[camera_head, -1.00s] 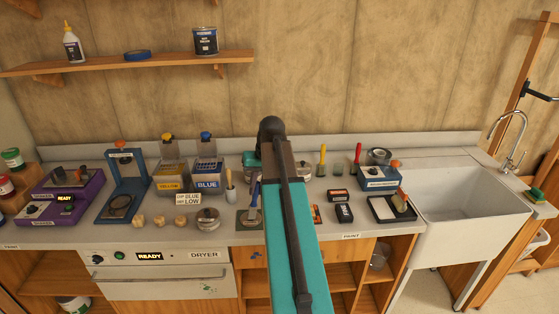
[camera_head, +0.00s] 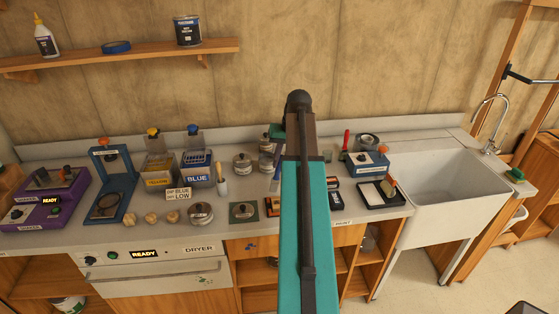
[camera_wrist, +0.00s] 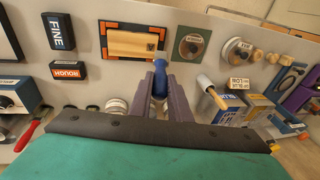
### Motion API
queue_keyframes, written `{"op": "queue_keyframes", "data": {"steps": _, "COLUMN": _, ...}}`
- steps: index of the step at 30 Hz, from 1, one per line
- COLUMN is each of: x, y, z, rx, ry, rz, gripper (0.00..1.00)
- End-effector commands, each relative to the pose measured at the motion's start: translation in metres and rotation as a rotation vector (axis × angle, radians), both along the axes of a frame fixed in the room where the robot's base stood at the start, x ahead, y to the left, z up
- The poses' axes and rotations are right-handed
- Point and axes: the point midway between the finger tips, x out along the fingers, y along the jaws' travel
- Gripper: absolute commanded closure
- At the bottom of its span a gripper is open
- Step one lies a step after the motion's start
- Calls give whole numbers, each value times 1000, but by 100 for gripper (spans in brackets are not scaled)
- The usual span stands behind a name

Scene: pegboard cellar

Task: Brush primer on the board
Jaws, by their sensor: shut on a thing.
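My gripper (camera_wrist: 160,74) is shut on a blue-handled brush (camera_wrist: 160,82) in the wrist view. Its bristles cannot be made out. The pale wooden board (camera_wrist: 131,43) lies in a dark frame with orange corners, just beyond the fingertips and slightly left. A round tin (camera_wrist: 192,46) stands on a green mat to the right of the board; its label is too small to read. The tin and mat (camera_head: 243,211) also show in the head view, left of my arm. There my arm hides the board and the fingertips.
FINE (camera_wrist: 58,32) and ROUGH (camera_wrist: 68,71) blocks lie left of the board. A sink (camera_head: 436,180) is at the right.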

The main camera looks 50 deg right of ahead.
Motion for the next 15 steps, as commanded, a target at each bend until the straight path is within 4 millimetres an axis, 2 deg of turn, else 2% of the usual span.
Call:
{"op": "queue_keyframes", "data": {"steps": 8, "x": 2, "y": 3, "z": -8, "rx": 1, "ry": 0, "rz": 3, "gripper": 100}}
{"op": "queue_keyframes", "data": {"steps": 15, "x": 2, "y": 3, "z": -25, "rx": 1, "ry": 1, "rz": 4, "gripper": 100}}
